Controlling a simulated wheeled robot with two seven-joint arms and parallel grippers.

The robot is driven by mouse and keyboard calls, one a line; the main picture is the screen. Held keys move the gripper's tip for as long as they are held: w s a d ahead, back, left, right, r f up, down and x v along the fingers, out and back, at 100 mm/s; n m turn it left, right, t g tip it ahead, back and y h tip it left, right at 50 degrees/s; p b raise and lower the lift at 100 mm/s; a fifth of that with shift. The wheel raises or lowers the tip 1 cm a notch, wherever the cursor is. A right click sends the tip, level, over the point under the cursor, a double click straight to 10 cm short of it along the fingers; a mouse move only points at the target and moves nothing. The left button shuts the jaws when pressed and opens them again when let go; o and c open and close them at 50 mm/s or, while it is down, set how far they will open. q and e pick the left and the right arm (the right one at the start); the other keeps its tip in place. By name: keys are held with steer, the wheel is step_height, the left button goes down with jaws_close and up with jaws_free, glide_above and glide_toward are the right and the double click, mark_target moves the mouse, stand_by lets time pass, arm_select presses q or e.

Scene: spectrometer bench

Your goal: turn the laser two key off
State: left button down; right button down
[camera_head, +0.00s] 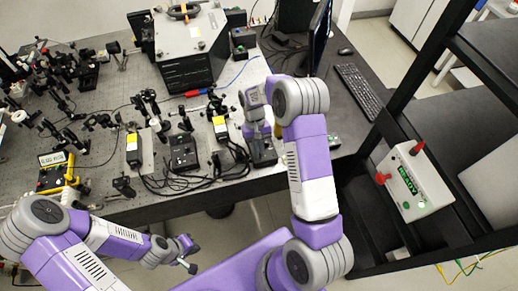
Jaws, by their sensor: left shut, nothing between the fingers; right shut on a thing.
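My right arm reaches over the bench, and its gripper (258,133) points down at the top of a black control box (264,156) near the bench's front edge. The gripper is shut at the box's upper face, where the laser two key would be; the key itself is hidden by the fingers, and its turn position cannot be seen. My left gripper (188,256) is shut and empty, in front of the bench and below its edge.
A second black box (183,152) and two yellow-topped units (133,150) (220,128) stand to the left among loose cables. A monitor (320,38) and keyboard (359,91) are behind right. A black rack holds a white box (413,183) with red knobs.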

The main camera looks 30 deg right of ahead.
steer(key=c, duration=1.3)
jaws_free()
steer(key=shift+o, duration=0.2)
steer(key=v, duration=0.7)
steer(key=shift+r, duration=0.3)
steer(key=shift+w, duration=0.1)
